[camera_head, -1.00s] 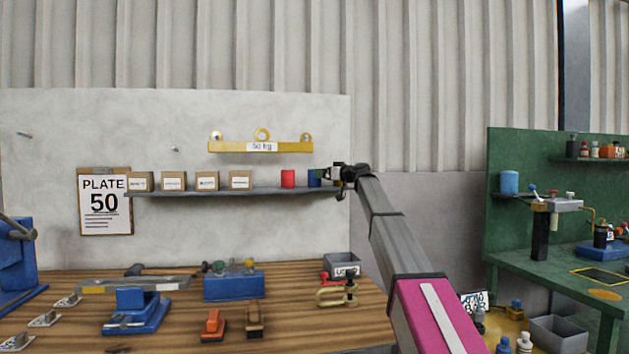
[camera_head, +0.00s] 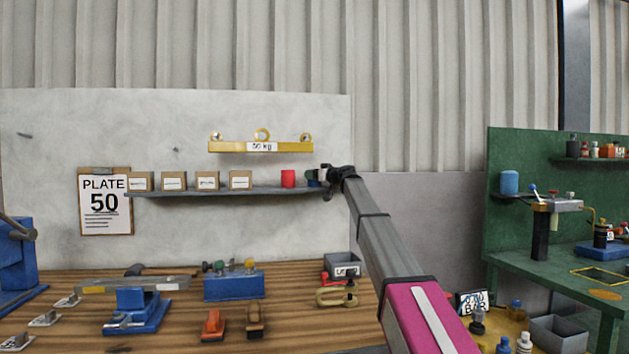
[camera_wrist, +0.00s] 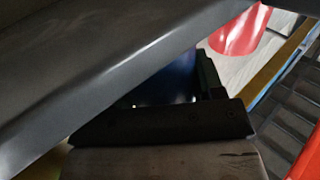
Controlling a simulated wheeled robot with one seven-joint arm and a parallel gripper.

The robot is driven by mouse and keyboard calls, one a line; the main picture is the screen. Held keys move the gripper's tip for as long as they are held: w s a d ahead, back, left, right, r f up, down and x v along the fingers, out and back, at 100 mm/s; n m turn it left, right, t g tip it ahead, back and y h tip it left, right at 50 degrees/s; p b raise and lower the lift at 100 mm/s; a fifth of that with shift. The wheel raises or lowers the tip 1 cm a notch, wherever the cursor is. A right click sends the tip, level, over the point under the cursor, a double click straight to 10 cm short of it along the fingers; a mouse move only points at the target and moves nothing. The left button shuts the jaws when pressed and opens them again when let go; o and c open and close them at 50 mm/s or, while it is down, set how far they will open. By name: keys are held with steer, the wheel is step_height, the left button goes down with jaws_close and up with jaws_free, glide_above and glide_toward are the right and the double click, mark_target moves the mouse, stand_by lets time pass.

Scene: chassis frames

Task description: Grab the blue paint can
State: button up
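The blue paint can (camera_head: 314,183) stands near the right end of the grey wall shelf, mostly hidden behind my gripper. My gripper (camera_head: 316,176) is at the can, reaching in from the right. In the wrist view, the dark blue side of the can (camera_wrist: 172,82) shows in shadow in the gap between the parts of my gripper (camera_wrist: 165,92). The gripper looks open around or in front of the can; I cannot see whether the fingers touch it. A red can (camera_head: 288,178) stands just left of it, and also shows in the wrist view (camera_wrist: 238,32).
The shelf (camera_head: 262,191) also carries several cardboard boxes (camera_head: 207,181) to the left. A yellow lifting beam (camera_head: 261,147) hangs on the wall above. The wooden workbench (camera_head: 285,300) below holds tools and a grey bin (camera_head: 342,264). A green bench stands at the right.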

steer(key=shift+c, duration=0.9)
steer(key=shift+r, duration=0.2)
